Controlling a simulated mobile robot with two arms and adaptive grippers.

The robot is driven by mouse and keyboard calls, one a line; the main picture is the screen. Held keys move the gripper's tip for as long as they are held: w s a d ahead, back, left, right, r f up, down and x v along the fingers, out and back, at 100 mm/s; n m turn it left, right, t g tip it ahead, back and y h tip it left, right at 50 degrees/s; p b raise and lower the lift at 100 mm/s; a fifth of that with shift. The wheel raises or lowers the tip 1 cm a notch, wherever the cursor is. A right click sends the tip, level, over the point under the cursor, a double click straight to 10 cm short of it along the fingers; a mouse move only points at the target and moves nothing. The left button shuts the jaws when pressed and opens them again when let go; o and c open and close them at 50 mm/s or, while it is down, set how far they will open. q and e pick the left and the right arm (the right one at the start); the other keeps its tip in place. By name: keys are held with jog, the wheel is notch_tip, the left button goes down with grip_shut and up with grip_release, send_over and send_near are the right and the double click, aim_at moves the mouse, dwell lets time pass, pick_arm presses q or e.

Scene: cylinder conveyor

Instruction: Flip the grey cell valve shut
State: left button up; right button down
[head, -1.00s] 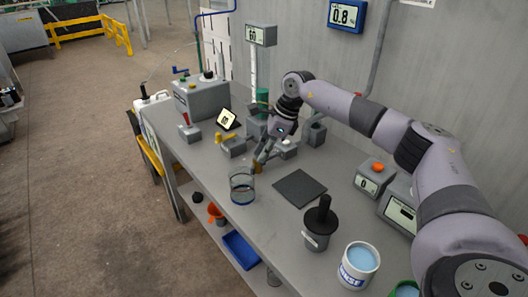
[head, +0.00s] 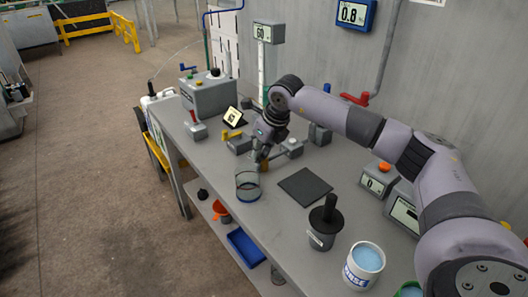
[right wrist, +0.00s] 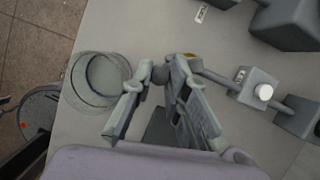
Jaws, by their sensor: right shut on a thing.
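The grey cell valve (head: 292,148) is a small grey box on the bench, with a white round cap on top in the right wrist view (right wrist: 252,86). Its grey lever (right wrist: 216,77) runs left from the box to a round knob. My right gripper (head: 262,162) is low over the bench, left of the valve box. In the right wrist view its fingers (right wrist: 159,76) are around the knob end of the lever, shut on it. The fingers partly hide the lever. My left gripper is in neither view.
A glass beaker (head: 248,187) stands close in front of my right gripper. A dark square plate (head: 304,187) lies to its right. A yellow-handled valve (head: 238,144) is just left. A red-handled valve (head: 197,130) stands farther left, and a rinse tub (head: 363,268) at the front right.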

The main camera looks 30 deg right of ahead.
jog(key=shift+w+a+m+h+b, duration=0.25)
jog(key=shift+w+m+h, duration=0.2)
jog(key=shift+m, duration=0.65)
jog(key=shift+w+a+m+h+b, duration=0.15)
jog(key=shift+w+m+h+b, duration=0.2)
jog(key=shift+m, duration=0.75)
jog(key=shift+w+a+m+h+b, duration=0.2)
jog(key=shift+w+m+h+b, duration=0.25)
jog(key=shift+m, duration=0.65)
jog(key=shift+r, duration=0.1)
jog(key=c, duration=1.6)
grip_release()
jog(key=shift+o, duration=0.2)
jog(key=shift+s, duration=0.1)
jog(key=v, duration=1.2)
jog(key=shift+a, duration=0.1)
